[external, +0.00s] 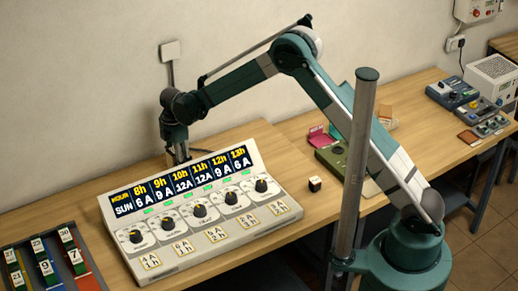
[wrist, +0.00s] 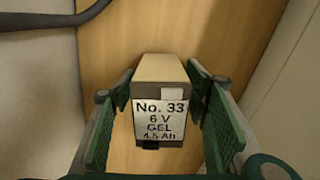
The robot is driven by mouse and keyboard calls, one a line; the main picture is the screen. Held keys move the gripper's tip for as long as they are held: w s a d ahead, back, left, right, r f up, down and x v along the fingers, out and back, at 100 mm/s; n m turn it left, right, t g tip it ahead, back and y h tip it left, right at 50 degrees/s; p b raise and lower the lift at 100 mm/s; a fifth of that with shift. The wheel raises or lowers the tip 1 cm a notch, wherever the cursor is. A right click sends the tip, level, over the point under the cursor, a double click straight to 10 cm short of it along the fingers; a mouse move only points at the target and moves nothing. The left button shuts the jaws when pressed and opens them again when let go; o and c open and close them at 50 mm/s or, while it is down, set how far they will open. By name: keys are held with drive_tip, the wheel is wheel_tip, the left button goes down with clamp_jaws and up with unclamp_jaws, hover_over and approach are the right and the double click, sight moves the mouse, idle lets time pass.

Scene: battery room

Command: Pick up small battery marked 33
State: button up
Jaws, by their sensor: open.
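The small battery marked No. 33 (wrist: 160,118) has a tan top and a pale label reading 6 V, GEL, 4.5 Ah. In the wrist view it sits between the two green fingers of my gripper (wrist: 159,82), which are open on either side of it. Slight gaps seem to show between fingers and battery; whether either finger touches is hard to tell. In the external view my gripper (external: 178,150) points down behind the control panel, near the wall. The battery cannot be made out there.
The large control panel (external: 205,214) with knobs and a lit display stands in front of my gripper. A rack of numbered coloured slots (external: 48,262) is at lower left. A small dark cube (external: 315,184) and a green device (external: 335,155) lie to the right.

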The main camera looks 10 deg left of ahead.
idle(0.4)
drive_tip(key=c, duration=1.4)
drive_tip(key=shift+r, duration=0.1)
drive_tip(key=shift+r, duration=4.95)
